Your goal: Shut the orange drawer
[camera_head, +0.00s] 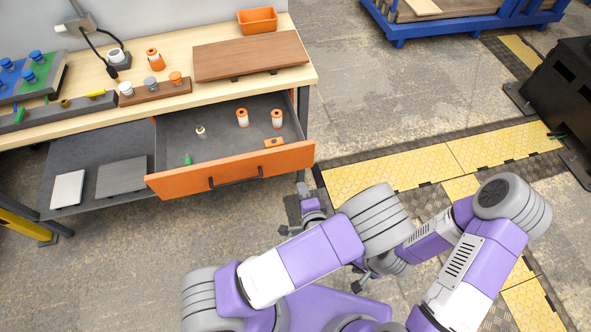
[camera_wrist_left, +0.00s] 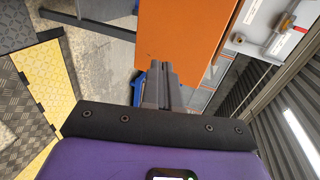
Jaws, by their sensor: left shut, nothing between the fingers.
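The orange drawer (camera_head: 235,168) is pulled out under the workbench, and its grey inside is exposed. A dark bar handle (camera_head: 236,180) runs along its front. Inside are two orange-and-white rolls (camera_head: 242,118), a small white bottle (camera_head: 200,132), a green item (camera_head: 188,159) and a small orange block (camera_head: 273,142). My left gripper (camera_head: 302,188) is shut and empty, just in front of the drawer's right end. In the left wrist view its shut fingers (camera_wrist_left: 160,72) appear against the orange panel (camera_wrist_left: 185,30); contact is unclear. My right gripper (camera_head: 358,285) is lower right, partly hidden by my arm.
The bench top (camera_head: 215,98) carries a brown board (camera_head: 250,56), an orange bin (camera_head: 257,20) and several small parts. A lower shelf (camera_head: 95,150) holds grey plates. Open floor lies before the drawer, with yellow floor plates (camera_head: 390,172) to the right.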

